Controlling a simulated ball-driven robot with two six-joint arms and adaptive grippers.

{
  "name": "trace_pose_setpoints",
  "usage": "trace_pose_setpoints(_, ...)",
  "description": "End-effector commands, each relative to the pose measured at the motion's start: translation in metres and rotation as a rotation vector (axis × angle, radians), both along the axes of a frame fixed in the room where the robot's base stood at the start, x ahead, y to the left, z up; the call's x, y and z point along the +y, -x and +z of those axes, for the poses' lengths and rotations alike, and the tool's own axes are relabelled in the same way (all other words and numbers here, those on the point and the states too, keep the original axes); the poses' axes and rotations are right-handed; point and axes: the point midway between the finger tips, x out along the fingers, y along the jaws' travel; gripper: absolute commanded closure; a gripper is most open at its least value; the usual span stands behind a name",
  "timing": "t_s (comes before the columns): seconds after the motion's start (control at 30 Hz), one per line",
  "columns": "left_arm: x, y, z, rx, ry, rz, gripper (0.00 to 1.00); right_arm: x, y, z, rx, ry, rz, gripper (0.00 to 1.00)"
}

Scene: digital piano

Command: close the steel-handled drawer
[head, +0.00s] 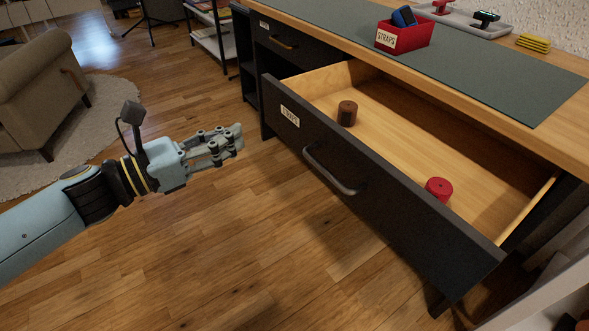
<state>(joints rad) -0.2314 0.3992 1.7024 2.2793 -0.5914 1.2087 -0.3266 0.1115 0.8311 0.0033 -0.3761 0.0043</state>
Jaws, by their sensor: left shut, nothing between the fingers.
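The steel-handled drawer (380,207) stands pulled far out of the dark desk, with a curved steel handle (328,170) on its black front and a small label (290,116) at the front's left end. Inside it are a brown cylinder (347,113) near the left front and a red cylinder (439,188) near the right front. My left gripper (238,136) is shut and empty, in front of the drawer and left of its handle, apart from it. My right gripper is not in view.
A second drawer with a handle (283,43) sits shut farther left. On the desktop are a grey-green mat (500,85), a red straps box (405,36), a grey tray (465,20) and yellow pads (533,43). An armchair (40,90) stands at left. The wooden floor before the drawer is clear.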

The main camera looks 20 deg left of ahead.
Motion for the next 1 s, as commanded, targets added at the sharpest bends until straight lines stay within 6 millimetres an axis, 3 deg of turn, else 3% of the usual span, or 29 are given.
trace_pose_setpoints(0.03, 0.0, -0.001, -0.012, -0.012, 0.008, -0.011, 1.0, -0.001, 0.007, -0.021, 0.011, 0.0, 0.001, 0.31)
trace_pose_setpoints(0.17, 0.004, -0.003, -0.022, -0.018, -0.012, -0.021, 1.0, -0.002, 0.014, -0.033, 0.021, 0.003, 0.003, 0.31)
trace_pose_setpoints(0.37, -0.002, -0.013, -0.021, -0.022, -0.014, -0.02, 1.0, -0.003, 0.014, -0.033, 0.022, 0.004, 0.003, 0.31)
trace_pose_setpoints(0.8, -0.054, -0.084, -0.02, -0.022, -0.014, -0.018, 1.0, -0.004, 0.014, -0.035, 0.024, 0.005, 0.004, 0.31)
trace_pose_setpoints(1.0, -0.071, -0.108, -0.022, -0.019, -0.015, -0.019, 1.0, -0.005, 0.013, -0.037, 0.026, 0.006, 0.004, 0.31)
